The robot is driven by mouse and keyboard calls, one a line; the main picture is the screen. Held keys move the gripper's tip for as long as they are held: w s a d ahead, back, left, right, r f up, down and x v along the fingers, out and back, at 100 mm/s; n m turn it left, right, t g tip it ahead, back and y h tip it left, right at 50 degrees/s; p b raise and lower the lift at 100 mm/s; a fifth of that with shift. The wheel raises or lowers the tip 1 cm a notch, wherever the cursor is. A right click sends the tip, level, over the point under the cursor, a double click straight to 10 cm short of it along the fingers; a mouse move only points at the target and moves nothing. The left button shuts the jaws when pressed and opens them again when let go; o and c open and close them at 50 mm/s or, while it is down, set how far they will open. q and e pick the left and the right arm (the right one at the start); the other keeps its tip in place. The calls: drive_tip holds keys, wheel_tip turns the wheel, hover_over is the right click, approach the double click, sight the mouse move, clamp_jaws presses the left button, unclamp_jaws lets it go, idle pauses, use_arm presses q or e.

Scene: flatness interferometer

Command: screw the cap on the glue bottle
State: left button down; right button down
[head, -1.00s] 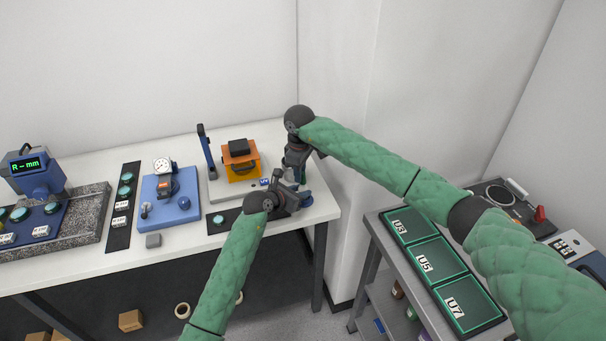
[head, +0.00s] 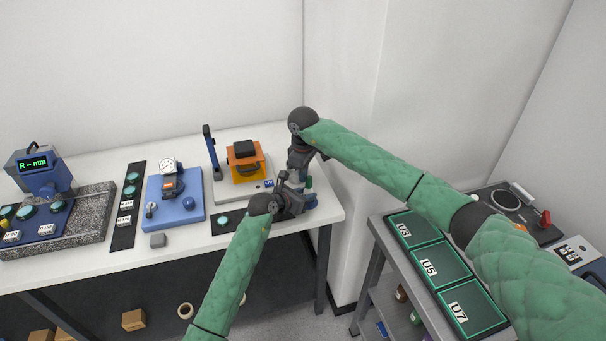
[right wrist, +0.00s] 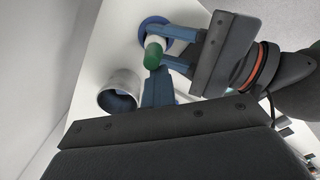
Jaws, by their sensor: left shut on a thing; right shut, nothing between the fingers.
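The glue bottle (right wrist: 152,39) is white and stands in a blue ring-shaped base in the right wrist view. The green cap (right wrist: 153,54) sits at its top end; I cannot tell how tightly it is seated. The cap also shows small in the head view (head: 309,182). My left gripper (right wrist: 176,48) has its blue fingers shut on the bottle from the side, below the cap. In the head view my right gripper (head: 298,180) is partly hidden.
A hollow grey metal cup (right wrist: 119,92) stands close to the bottle. To the left are an orange fixture (head: 245,163), a blue plate with a dial gauge (head: 175,205) and a dark strip (head: 226,222). The table edge is near on the right.

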drive_tip(key=c, duration=2.2)
unclamp_jaws()
drive_tip(key=shift+d+f, duration=0.1)
drive_tip(key=c, duration=1.8)
unclamp_jaws()
drive_tip(key=shift+o, duration=0.2)
